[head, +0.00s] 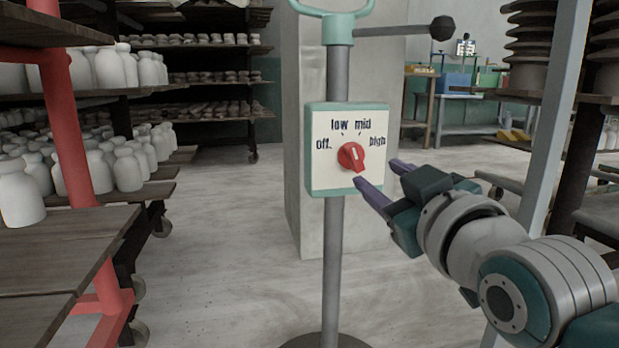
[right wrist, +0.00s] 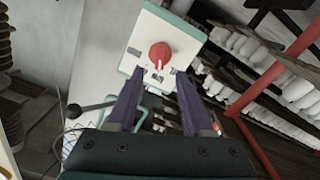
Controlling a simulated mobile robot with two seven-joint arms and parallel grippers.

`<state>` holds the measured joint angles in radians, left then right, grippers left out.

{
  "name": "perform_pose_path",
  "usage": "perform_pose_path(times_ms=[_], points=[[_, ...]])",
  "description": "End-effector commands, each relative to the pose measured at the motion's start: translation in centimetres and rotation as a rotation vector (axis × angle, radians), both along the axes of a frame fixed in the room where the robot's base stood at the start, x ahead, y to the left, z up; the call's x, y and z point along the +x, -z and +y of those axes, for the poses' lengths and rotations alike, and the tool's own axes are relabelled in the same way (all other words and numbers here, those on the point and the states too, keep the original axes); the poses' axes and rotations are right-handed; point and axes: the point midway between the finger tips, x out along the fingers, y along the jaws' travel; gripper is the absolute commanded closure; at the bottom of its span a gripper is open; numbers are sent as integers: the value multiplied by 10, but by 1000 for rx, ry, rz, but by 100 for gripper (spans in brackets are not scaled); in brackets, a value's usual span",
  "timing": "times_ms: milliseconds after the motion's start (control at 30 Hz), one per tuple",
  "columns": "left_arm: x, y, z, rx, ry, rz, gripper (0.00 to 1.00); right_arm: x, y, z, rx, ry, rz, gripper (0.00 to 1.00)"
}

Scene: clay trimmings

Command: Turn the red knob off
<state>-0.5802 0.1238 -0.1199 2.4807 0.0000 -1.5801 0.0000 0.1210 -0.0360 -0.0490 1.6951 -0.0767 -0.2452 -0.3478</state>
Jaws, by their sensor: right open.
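The red knob (head: 351,157) sits on a white control panel (head: 320,180) with a green frame, marked off, low, mid and high. The fingers appear apart from the knob. My left gripper is not in view.
The panel is on a grey post (head: 334,235) with a round base. A grey pillar (head: 300,130) stands behind. Shelves with white bottles (head: 125,168) are on the left, beside a red upright (head: 78,150). Racks with dark stacked discs (head: 530,45) stand at right. The floor around the post looks clear.

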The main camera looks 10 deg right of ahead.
Motion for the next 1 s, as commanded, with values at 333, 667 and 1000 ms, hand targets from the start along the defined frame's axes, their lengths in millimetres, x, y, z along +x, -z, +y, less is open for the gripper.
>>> perform_pose_path(times_ms=[333,667,1000], points=[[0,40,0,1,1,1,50,58,4,2,1,1,-1,49],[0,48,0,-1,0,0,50,75,1,3,1,0,2,49],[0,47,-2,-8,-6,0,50,74,1,3,1,0,2,66]])
